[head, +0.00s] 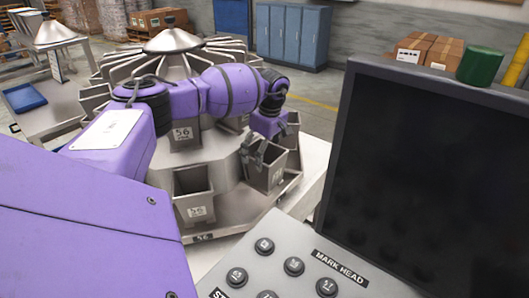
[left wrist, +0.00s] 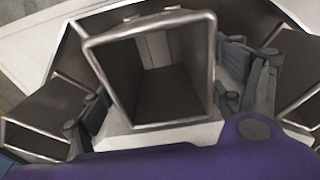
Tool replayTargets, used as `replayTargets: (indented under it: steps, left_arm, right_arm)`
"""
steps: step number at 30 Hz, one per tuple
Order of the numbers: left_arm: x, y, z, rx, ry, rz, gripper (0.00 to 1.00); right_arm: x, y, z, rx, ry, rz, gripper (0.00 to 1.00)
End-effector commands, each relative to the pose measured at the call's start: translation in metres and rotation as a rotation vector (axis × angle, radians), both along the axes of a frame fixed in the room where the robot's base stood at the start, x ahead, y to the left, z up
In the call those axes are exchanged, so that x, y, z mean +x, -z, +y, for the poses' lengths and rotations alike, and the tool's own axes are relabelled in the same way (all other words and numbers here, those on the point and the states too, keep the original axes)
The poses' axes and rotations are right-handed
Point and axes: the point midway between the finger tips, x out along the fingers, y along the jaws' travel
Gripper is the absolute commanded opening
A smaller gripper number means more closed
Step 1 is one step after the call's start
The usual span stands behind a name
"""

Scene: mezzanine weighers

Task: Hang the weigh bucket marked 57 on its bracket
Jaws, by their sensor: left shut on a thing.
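A grey metal weigh bucket (head: 263,174) with an open top is held at the right side of the round weigher; the number on its small white label is too small to read. My left gripper (head: 254,153) is shut on this bucket, one finger on each side. In the left wrist view the bucket (left wrist: 152,126) fills the middle, its open mouth facing the camera, with the fingers against its sides. It looks roughly upright, close to the weigher's body. Its bracket is hidden, so I cannot tell whether the bucket is on it. My right gripper is not in view.
Another bucket (head: 193,196) hangs to the left on the weigher (head: 172,42), and more line its ring. Neighbouring buckets flank the held one in the left wrist view. A dark screen (head: 430,170) and a button panel (head: 300,262) marked MARK HEAD stand close in front, at right.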

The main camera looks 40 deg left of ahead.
Motion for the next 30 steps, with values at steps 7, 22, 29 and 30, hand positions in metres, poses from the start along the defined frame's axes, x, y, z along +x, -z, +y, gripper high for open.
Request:
replayTargets:
  steps: [7, 22, 29, 30]
  left_arm:
    - [0.001, 0.001, 0.0, 0.0, 0.0, -0.002, 0.99]
    - [0.0, -0.006, -0.001, 0.0, 0.0, -0.001, 1.0]
    - [0.002, -0.05, -0.006, 0.0, 0.001, -0.004, 1.0]
    - [0.002, -0.058, -0.007, 0.001, 0.002, -0.005, 1.0]
  right_arm:
    - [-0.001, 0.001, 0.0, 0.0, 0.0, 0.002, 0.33]
    - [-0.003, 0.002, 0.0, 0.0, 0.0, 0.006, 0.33]
    - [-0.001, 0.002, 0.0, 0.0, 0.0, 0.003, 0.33]
    - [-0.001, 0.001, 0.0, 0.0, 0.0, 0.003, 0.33]
